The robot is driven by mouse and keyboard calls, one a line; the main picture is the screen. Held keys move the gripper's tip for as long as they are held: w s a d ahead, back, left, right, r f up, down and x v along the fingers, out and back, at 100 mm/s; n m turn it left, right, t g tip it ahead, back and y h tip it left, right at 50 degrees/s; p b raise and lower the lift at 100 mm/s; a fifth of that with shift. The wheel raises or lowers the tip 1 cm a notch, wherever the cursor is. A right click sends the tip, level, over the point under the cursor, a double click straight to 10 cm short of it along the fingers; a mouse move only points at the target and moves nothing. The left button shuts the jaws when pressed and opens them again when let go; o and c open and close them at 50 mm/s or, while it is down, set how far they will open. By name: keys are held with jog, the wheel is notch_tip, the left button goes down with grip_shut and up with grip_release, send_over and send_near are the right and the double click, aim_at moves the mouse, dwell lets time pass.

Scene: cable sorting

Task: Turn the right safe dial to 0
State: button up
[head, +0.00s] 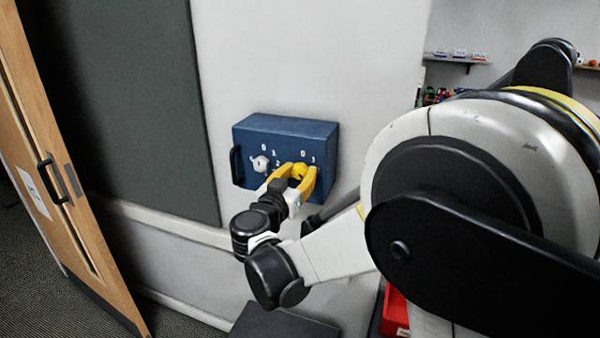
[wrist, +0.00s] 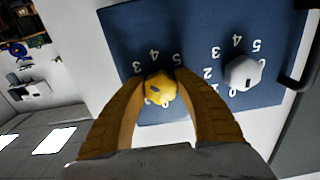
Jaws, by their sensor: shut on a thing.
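The blue safe (head: 285,125) is fixed on the white wall, with two dials on its front. The right dial is yellow (head: 299,171); it also shows in the wrist view (wrist: 160,89), with white numbers around it, some hidden by my fingers. My gripper (head: 303,176) has its yellow fingers closed around the right dial, one on each side; the fingers also show in the wrist view (wrist: 156,84). The left dial is pale grey (head: 261,163) and apart from my gripper; it shows in the wrist view (wrist: 243,73). The right dial's exact setting cannot be read.
A black handle (head: 236,167) sticks out at the safe's left side. A dark green board (head: 135,100) and a wooden door (head: 60,170) stand to the left. A red bin (head: 395,312) is low on the right. Shelves with small objects are at the back right.

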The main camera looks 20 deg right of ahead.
jog(key=shift+n, duration=0.3)
jog(key=n, duration=1.2)
jog(key=shift+d+n, duration=0.1)
jog(key=shift+n, duration=0.2)
jog(key=n, duration=0.7)
jog(key=shift+r, duration=0.1)
jog(key=n, duration=0.6)
jog(key=shift+n, duration=0.3)
jog(key=shift+r, duration=0.1)
jog(key=o, duration=1.2)
jog(key=shift+c, duration=0.2)
